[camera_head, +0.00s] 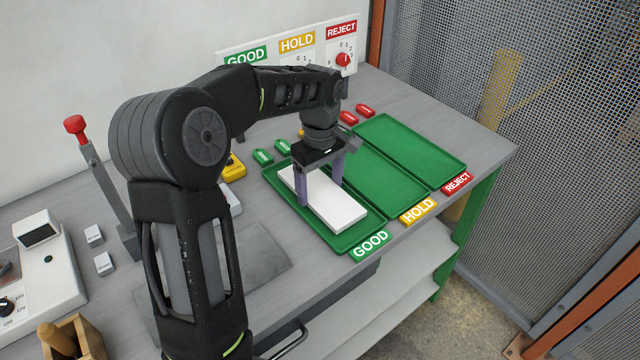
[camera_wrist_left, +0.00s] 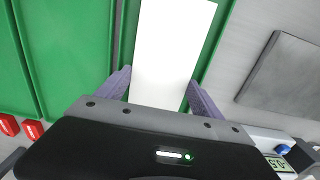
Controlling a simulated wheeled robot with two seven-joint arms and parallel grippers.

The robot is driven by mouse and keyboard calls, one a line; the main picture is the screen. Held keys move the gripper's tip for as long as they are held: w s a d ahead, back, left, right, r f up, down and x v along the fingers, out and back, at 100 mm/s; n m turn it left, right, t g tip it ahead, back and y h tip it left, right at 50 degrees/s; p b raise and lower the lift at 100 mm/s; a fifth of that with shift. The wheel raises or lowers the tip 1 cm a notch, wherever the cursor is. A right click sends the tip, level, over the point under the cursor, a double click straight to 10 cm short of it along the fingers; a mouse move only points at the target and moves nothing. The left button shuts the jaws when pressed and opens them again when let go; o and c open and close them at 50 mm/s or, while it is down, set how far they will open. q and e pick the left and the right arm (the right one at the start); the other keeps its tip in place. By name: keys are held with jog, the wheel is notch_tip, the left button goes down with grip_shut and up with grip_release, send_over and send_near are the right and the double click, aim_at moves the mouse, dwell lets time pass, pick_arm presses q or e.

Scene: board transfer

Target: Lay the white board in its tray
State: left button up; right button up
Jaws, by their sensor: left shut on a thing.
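The white board (camera_head: 338,207) is in the green GOOD tray (camera_head: 343,247), the leftmost of three trays in the head view. It lies lengthwise along the tray and looks flat, but I cannot tell whether it touches the tray floor. My left gripper (camera_head: 320,190) is shut on the board, with one purple finger on each long side. In the left wrist view the board (camera_wrist_left: 172,50) runs between the two fingers, with green tray showing on both sides. Part of the board is hidden behind the fingers. My right gripper is in neither view.
The HOLD tray (camera_head: 385,180) and REJECT tray (camera_head: 420,150) are to the right and look empty. Green tags (camera_head: 263,156) and red tags (camera_head: 348,117) lie behind the trays. A panel with a red knob (camera_head: 343,60) stands at the back. A lever with a red knob (camera_head: 75,124) is at left.

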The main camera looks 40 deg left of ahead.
pick_arm(q)
jog(key=shift+f, duration=0.35)
dwell(0.5)
jog(key=o, duration=1.6)
jog(key=shift+r+b, duration=0.4)
jog(key=shift+r, duration=3.55)
